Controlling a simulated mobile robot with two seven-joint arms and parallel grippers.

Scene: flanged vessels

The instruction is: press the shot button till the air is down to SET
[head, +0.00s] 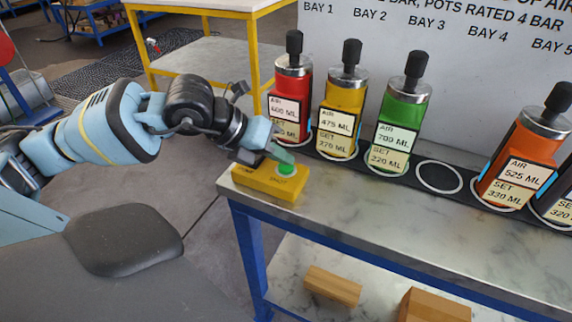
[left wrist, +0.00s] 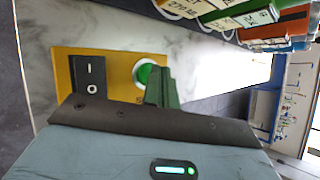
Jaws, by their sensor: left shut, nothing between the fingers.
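A yellow control box (head: 268,186) sits on the near left corner of the bench, with a green button (head: 286,169) marked SHOT. In the left wrist view the green button (left wrist: 146,73) has a pale ring, beside a black rocker switch (left wrist: 90,76). My left gripper (head: 281,154) is shut and empty, its green fingertips right at the button; I cannot tell whether they touch it. Behind stand vessels with AIR and SET labels: red (head: 290,95), AIR 600; yellow (head: 343,110), AIR 475, SET 270; green (head: 401,115), AIR 700, SET 220; orange (head: 528,150), AIR 525, SET 330.
An empty ringed place (head: 438,177) lies between the green and orange vessels. A dark vessel (head: 558,202) is cut off at the right edge. The bench top (head: 375,208) in front of the row is clear. Wooden blocks (head: 333,286) lie on the lower shelf.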

